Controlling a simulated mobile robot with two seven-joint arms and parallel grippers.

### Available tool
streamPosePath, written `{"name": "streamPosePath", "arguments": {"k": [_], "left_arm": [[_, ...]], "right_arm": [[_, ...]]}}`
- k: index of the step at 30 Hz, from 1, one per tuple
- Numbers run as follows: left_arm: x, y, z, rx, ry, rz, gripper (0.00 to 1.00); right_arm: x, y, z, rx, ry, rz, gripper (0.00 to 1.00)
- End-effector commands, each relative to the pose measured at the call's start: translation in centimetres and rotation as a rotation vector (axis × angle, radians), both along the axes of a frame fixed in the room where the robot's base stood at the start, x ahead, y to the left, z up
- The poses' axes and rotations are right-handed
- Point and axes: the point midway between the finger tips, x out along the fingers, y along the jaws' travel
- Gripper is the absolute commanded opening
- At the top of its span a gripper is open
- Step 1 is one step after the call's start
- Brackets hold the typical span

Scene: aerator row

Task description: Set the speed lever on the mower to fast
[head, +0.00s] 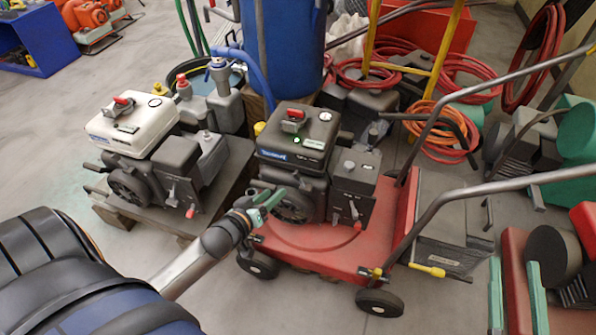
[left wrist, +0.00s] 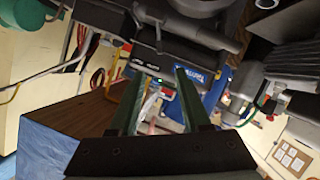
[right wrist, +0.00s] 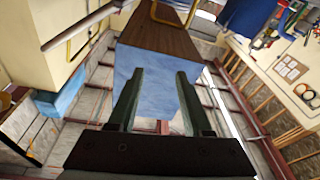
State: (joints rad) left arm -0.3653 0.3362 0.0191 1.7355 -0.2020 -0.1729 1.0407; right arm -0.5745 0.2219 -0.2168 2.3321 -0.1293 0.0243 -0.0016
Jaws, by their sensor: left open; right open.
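The red mower (head: 310,247) stands in the middle of the head view with a black engine (head: 298,140) on its deck. A grey lever (head: 353,209) sticks out low on the engine's right-hand box, with a small red part (head: 357,227) below it. A red knob (head: 292,114) sits on top of the engine. I cannot read which is the speed lever or its setting. My left gripper (head: 267,204) is beside the engine's round front cover, left of the grey lever. In the left wrist view its green fingers (left wrist: 157,100) are apart and empty. My right gripper (right wrist: 158,100) is open and empty, outside the head view.
A white-topped engine (head: 133,125) on a pallet stands left of the mower. The mower's handlebar (head: 450,100) rises to the right. A blue barrel (head: 283,50) and coiled hoses (head: 440,130) are behind. Bare floor lies in front of the mower.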

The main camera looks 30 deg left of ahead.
Motion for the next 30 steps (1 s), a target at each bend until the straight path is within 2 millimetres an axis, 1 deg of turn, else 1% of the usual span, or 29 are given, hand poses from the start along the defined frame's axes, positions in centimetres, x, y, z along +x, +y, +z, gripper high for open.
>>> {"name": "streamPosePath", "arguments": {"k": [5,11,17,24,30], "left_arm": [[0.8,0.1,-0.3,-0.001,-0.003,0.001,0.47],[2.8,0.2,-1.1,0.001,-0.002,0.001,0.47],[4.8,0.3,-1.8,0.001,-0.003,0.0,0.47],[7.2,0.5,-2.7,0.0,-0.002,0.001,0.47],[10.0,0.6,-3.8,0.001,-0.002,0.001,0.47]], "right_arm": [[-0.2,0.1,1.5,0.001,-0.066,0.009,0.5],[-1.3,0.4,5.2,0.0,-0.229,0.035,0.5],[-3.3,0.9,9.1,-0.001,-0.416,0.069,0.5],[-6.5,1.4,13.2,-0.005,-0.637,0.114,0.5],[-7.2,1.6,12.6,0.009,-0.669,0.133,0.5]]}}
